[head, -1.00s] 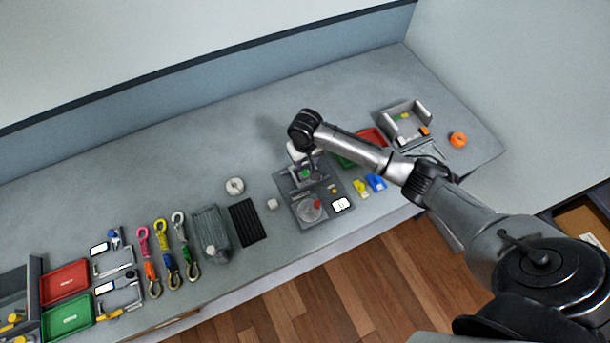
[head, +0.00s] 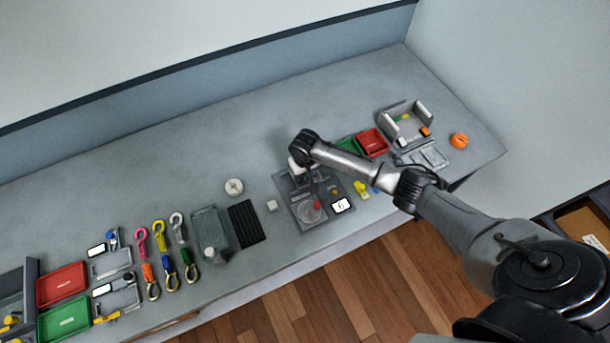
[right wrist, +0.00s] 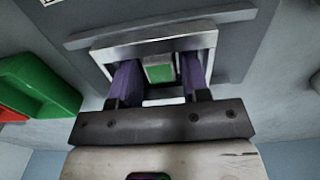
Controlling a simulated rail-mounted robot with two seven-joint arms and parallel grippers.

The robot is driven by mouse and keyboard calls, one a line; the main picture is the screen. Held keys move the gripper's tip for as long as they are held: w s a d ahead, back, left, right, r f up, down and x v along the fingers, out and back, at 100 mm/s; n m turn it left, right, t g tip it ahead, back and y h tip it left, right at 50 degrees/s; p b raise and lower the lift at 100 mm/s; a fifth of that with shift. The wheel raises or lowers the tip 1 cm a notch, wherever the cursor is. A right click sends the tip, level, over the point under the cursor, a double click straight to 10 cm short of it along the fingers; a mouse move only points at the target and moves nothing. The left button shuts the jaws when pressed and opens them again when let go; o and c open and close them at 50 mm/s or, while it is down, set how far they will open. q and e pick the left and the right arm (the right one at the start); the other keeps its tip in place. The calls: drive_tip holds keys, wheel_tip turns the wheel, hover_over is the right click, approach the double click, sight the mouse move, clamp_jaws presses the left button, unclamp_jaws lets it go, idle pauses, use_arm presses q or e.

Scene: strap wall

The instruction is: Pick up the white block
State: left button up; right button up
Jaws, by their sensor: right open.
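A small white block (head: 272,205) stands alone on the table in the head view, left of a grey fixture plate (head: 290,205). My right gripper (head: 306,180) is over the upper part of that plate, mostly hidden under its wrist. In the right wrist view my right gripper (right wrist: 160,85) is open, with its purple fingers reaching into a pale metal frame (right wrist: 150,42). A pale block with a green face (right wrist: 158,70) sits between the fingers, with gaps on both sides. I cannot tell whether this is the white block meant. My left gripper is not in view.
Green and red trays (head: 371,142) lie right of my right wrist; the green one (right wrist: 40,85) is close by in the wrist view. A white display (head: 341,205), yellow clip (head: 361,188) and black ribbed mat (head: 246,222) lie near the plate. The back of the table is clear.

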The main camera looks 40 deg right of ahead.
drive_tip(key=c, duration=0.7)
drive_tip(key=shift+r, duration=0.1)
